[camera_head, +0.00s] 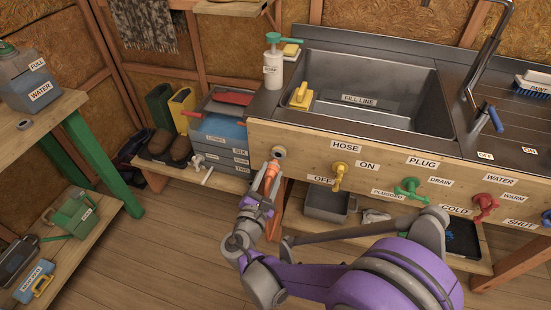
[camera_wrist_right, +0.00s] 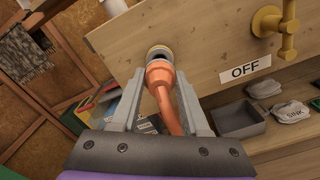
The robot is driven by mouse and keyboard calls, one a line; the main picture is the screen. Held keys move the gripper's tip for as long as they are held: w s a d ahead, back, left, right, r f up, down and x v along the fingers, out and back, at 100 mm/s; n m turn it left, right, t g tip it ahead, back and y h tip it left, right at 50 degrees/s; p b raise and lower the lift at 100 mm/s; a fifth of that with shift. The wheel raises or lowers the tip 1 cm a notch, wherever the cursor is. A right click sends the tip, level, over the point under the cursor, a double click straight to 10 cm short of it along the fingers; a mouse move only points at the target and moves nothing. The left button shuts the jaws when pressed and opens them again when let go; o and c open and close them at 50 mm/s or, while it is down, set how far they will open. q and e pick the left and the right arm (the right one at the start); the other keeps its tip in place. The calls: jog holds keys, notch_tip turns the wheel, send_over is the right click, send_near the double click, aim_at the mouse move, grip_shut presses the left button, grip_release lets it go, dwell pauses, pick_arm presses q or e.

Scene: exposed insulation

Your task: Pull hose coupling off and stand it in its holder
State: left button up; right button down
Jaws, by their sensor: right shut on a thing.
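The orange hose coupling (camera_wrist_right: 160,76) is between the fingers of my right gripper (camera_wrist_right: 159,95), which is shut on it. In the wrist view the dark mouth of the port (camera_wrist_right: 159,52) shows just beyond the coupling's end. I cannot tell whether they still touch. The orange hose (camera_wrist_right: 168,112) runs back between the fingers. I cannot pick out the holder for certain. My left gripper is not in view.
A yellow valve handle (camera_head: 339,172) is right of the port. A grey tray (camera_head: 326,206) stands under the sink. The floor (camera_head: 175,240) is clear.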

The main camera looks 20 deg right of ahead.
aim_at(274, 162)
jog(key=shift+x, duration=2.1)
dwell(0.4)
jog(key=shift+c, duration=1.6)
grip_release()
jog(key=shift+v, duration=4.55)
